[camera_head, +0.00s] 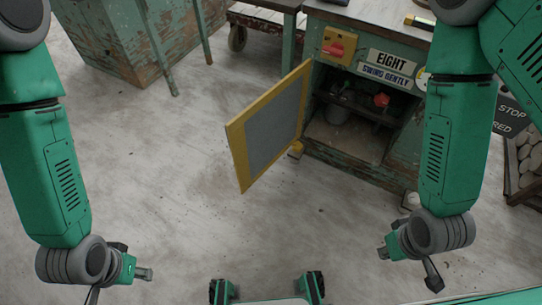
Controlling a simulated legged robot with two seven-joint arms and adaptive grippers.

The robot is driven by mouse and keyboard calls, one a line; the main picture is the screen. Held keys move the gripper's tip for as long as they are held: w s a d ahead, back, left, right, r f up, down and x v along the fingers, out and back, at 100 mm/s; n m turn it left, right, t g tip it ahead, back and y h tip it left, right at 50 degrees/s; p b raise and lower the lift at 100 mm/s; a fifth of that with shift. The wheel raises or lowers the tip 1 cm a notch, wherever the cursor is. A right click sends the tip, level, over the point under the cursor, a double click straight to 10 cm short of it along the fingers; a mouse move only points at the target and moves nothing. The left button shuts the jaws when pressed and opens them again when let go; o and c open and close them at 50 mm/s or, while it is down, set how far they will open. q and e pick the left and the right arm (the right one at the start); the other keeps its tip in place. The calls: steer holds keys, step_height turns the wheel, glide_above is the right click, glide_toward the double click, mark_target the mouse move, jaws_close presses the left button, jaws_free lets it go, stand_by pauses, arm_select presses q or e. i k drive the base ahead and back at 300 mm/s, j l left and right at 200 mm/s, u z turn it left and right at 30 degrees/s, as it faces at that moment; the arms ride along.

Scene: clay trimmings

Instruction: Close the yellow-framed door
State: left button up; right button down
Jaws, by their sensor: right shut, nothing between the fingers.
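The yellow-framed door (236,150) with a grey panel stands wide open. It swings out to the left from the front of a worn green cabinet (350,167), whose lit opening shows behind it. My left gripper (143,273) is low at the left, well apart from the door; its fingers are too small and turned to tell their state. My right gripper (384,253) is shut and empty at the lower right, in front of the cabinet and apart from the door.
Inside the cabinet are a shelf and a red knob (381,100). Logs (527,155) lie at the right. The floor before the door is clear.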

mark_target(260, 134)
steer(key=k+z, duration=0.1)
steer(key=z, duration=0.65)
steer(key=k+l+z, duration=0.1)
steer(key=z, duration=0.3)
steer(key=k+z, duration=0.1)
steer(key=z, duration=0.25)
steer(key=j+z, duration=0.3)
steer(key=j, duration=0.9)
steer(key=j+z, duration=0.35)
steer(key=j, duration=1.5)
steer(key=k+j, duration=0.1)
steer(key=j, duration=0.45)
